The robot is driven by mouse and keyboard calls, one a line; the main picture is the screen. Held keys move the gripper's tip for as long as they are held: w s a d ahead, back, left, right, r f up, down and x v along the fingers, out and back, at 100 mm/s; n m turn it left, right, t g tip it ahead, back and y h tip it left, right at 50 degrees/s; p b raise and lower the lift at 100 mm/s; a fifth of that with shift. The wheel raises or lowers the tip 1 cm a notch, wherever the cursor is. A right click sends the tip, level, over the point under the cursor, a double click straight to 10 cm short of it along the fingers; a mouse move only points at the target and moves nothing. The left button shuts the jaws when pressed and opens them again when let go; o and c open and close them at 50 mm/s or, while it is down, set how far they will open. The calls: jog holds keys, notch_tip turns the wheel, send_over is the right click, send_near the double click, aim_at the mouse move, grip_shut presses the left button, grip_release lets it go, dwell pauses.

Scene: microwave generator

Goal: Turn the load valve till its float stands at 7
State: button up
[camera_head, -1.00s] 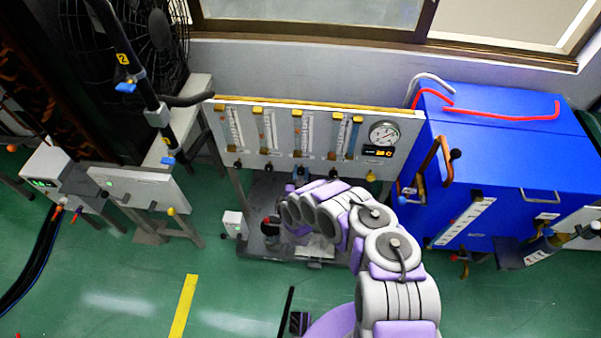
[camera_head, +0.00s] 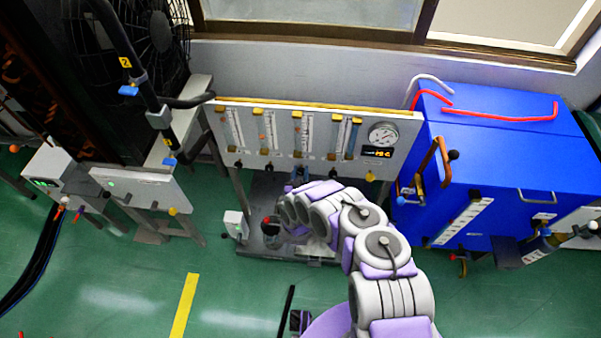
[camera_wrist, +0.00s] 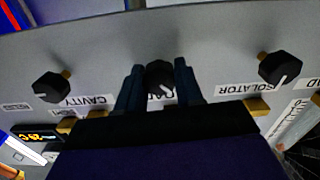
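The load valve (camera_wrist: 159,78) is a black knob with a white pointer line on the grey panel. Its label is upside down and partly covered. My gripper (camera_wrist: 159,75) has its two dark blue fingers on either side of this knob, with no clear gap showing; they seem closed on it. In the head view my gripper (camera_head: 299,172) reaches the lower edge of the flowmeter panel (camera_head: 390,113) below the third tube. The load tube (camera_head: 305,132) stands above it; its float and scale are too small to read.
The cavity knob (camera_wrist: 52,87) and isolator knob (camera_wrist: 282,69) flank the load valve. A pressure gauge (camera_head: 383,134) and digital display (camera_head: 377,152) sit at the panel's right. A blue cabinet (camera_head: 510,150) stands to the right. Green floor (camera_head: 240,290) is open in front.

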jog(key=o, duration=0.4)
jog(key=shift+s+a+p, duration=0.2)
jog(key=shift+s+p, duration=0.3)
jog(key=shift+s, duration=3.85)
jog(key=shift+s+a+p, duration=0.2)
jog(key=shift+s+p, duration=0.3)
jog(key=shift+s, duration=3.8)
jog(key=shift+f, duration=0.1)
